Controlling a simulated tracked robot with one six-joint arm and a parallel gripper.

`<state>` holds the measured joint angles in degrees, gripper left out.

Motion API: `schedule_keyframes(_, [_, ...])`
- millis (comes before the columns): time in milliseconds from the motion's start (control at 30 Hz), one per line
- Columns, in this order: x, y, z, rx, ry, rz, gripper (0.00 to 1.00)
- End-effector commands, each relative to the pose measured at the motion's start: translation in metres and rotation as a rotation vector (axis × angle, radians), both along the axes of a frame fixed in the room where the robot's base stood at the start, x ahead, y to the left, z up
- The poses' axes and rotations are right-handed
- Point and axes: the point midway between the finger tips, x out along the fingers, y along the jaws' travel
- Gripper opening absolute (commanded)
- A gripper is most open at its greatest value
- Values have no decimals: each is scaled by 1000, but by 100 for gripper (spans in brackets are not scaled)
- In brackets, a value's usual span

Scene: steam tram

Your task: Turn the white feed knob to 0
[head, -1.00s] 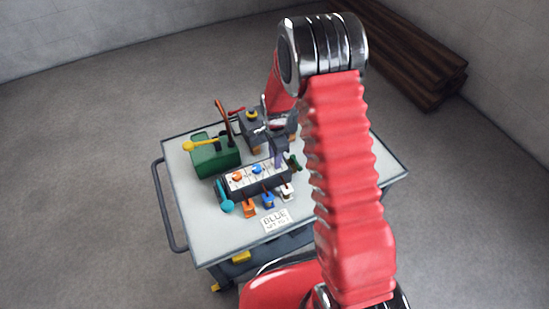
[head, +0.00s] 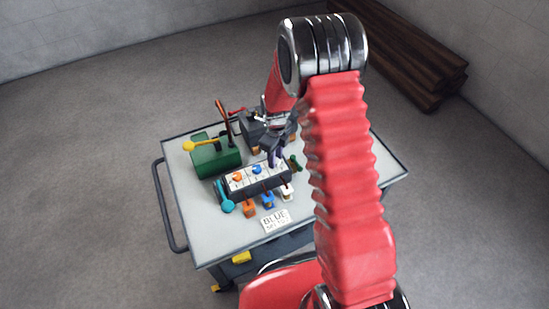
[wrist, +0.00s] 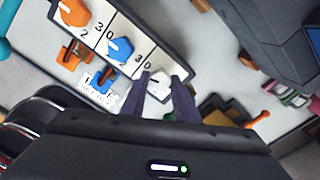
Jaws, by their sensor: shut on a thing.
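The white feed knob (wrist: 158,86) sits on the pale panel at the end of the knob row, between the two dark fingers of my gripper (wrist: 160,101) in the wrist view. The fingers are shut on it. A printed 0 lies just up and left of it. The number its pointer faces cannot be told. In the head view my gripper (head: 275,160) reaches down onto the right end of the dark knob box (head: 262,186) and hides the white knob.
A blue knob (head: 257,169) and an orange knob (head: 237,177) share the panel. Orange, blue and white levers (head: 286,190) stand along the box's front. A green machine (head: 214,158) with a yellow-ended handle stands behind left on the grey cart top (head: 205,235).

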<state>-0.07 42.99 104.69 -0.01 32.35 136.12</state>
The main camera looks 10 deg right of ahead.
Motion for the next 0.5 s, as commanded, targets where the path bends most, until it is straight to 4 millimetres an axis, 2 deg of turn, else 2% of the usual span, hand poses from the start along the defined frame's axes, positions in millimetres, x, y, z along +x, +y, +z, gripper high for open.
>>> schedule_keyframes(200, [-1, 1, -1, 1, 3, -154, 5])
schedule_keyframes(500, [-1, 1, -1, 0, 2, -260, 5])
